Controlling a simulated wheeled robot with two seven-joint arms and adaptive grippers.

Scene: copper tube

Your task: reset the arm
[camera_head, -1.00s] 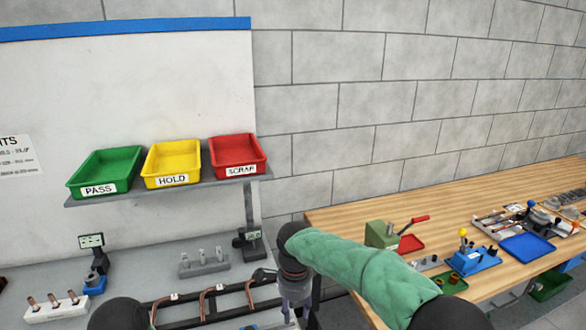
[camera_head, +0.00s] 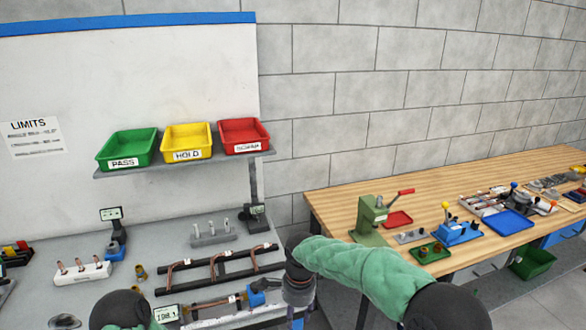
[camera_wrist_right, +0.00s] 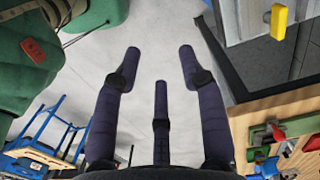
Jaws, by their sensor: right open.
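My right arm, in a green sleeve, reaches across the head view. Its gripper (camera_head: 297,318) hangs at the bottom edge, beside the front right of the grey bench (camera_head: 205,260), and is partly cut off. In the right wrist view the right gripper (camera_wrist_right: 160,62) is open, its dark fingers spread over bare pale floor, with nothing between them. My left arm shows only as a dark round joint and some green sleeve at the bottom left of the head view. The left gripper is out of view.
Copper tubes lie on a black rack (camera_head: 215,268) and a white block (camera_head: 82,273). A blue clamp fixture (camera_head: 262,286) stands close to my right gripper. Green (camera_head: 127,148), yellow (camera_head: 187,142) and red (camera_head: 243,136) trays sit on a shelf. A wooden bench (camera_head: 335,203) with tools stands right.

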